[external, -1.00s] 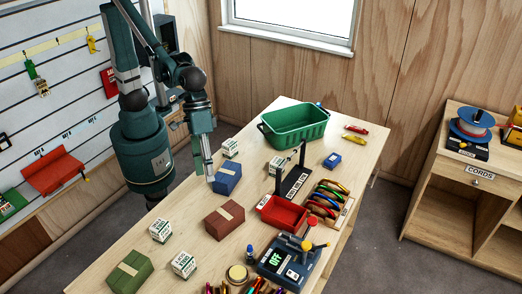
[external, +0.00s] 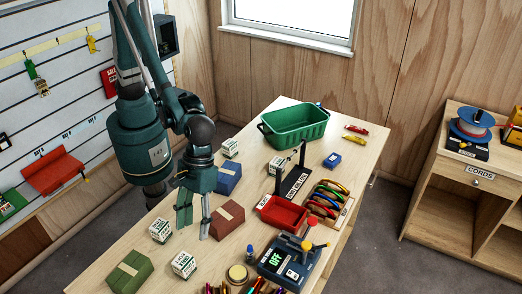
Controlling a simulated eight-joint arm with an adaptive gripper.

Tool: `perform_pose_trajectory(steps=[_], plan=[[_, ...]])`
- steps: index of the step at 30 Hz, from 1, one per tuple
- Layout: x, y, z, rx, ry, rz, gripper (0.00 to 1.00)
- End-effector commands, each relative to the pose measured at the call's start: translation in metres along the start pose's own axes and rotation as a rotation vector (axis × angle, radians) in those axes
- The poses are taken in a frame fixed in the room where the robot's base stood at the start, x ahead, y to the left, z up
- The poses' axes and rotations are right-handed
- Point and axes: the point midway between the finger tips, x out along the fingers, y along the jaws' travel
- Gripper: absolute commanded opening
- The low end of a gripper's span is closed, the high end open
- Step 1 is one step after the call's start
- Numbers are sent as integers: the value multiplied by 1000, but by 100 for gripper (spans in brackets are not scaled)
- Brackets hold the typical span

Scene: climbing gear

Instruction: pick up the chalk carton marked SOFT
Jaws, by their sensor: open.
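Several small white chalk cartons with dark green print stand on the table (external: 340,192). One carton (external: 160,230) is at the left edge, one (external: 184,264) is nearer the front, one (external: 230,147) is by the green crate, and another (external: 277,166) is right of the blue block. The print is too small to tell which is marked SOFT. My gripper (external: 194,229) is open and empty, fingers pointing down. In the picture it is between the left-edge carton and the red-brown block, above the table.
A red-brown block (external: 227,219) is just right of my gripper, a blue block (external: 228,178) behind it, and a green block (external: 130,271) at the front left. A green crate (external: 295,127), a red tray (external: 283,214) and a device reading OFF (external: 292,262) also stand here.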

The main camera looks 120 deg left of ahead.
Motion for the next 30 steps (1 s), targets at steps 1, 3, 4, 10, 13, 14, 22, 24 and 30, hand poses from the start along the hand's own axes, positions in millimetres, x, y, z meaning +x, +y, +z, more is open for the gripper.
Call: perform_pose_trajectory(steps=[1, 3, 4, 10, 13, 14, 22, 24, 30], plan=[[6, 3, 7, -21, -4, -10, 46], [17, 6, 14, -56, -10, -24, 46], [21, 7, 17, -69, -12, -30, 46], [42, 9, 30, -135, -20, -58, 46], [47, 9, 33, -152, -21, -65, 46], [48, 9, 33, -155, -22, -66, 46], [50, 9, 33, -158, -22, -67, 46], [50, 9, 33, -158, -22, -67, 46], [56, 9, 34, -157, -22, -67, 46]])
